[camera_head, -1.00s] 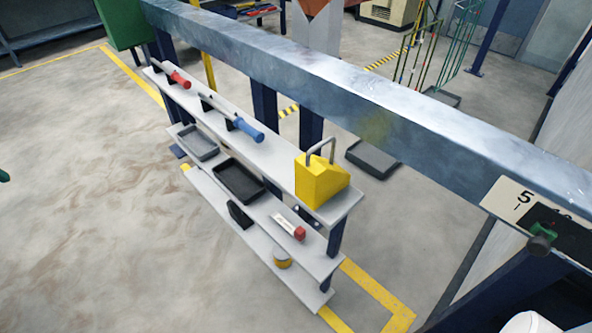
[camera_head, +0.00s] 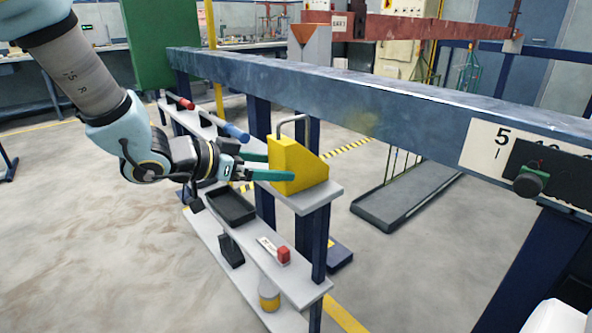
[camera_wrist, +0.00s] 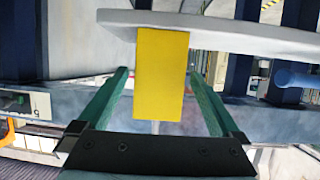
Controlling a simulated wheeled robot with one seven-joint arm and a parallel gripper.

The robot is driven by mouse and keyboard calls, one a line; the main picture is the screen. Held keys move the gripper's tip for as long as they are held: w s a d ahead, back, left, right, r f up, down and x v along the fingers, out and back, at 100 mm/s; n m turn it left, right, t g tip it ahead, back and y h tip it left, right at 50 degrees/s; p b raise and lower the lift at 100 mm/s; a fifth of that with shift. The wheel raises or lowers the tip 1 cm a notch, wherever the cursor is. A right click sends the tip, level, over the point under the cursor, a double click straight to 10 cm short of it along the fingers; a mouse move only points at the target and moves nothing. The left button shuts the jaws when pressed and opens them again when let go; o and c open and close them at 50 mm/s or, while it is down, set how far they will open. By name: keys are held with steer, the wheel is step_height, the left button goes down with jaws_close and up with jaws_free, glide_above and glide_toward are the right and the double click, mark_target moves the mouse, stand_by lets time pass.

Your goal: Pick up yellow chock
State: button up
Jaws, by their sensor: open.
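The yellow chock (camera_head: 296,165) is a wedge-shaped block with a grey bar handle on top. It stands at the near right end of the top white shelf (camera_head: 318,196) in the head view. My gripper (camera_head: 274,167) comes in from the left, level with the chock, with its green fingers spread open. In the wrist view the chock (camera_wrist: 160,75) lies between the two green fingers, with a visible gap on both sides. The fingers do not appear to touch it. The far finger's tip is partly hidden behind the chock in the head view.
A blue-handled tool (camera_head: 236,132) and a red-handled tool (camera_head: 186,103) lie farther along the top shelf. A black tray (camera_head: 230,205) and a red-ended item (camera_head: 284,255) sit on the lower shelf. A thick metal beam (camera_head: 350,98) runs close behind and above the shelves.

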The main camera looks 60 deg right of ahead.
mark_target(296, 168)
steer(key=x, duration=0.7)
steer(key=shift+d, duration=0.15)
steer(key=shift+c, duration=0.2)
jaws_close()
stand_by(0.5)
steer(key=shift+r, duration=0.1)
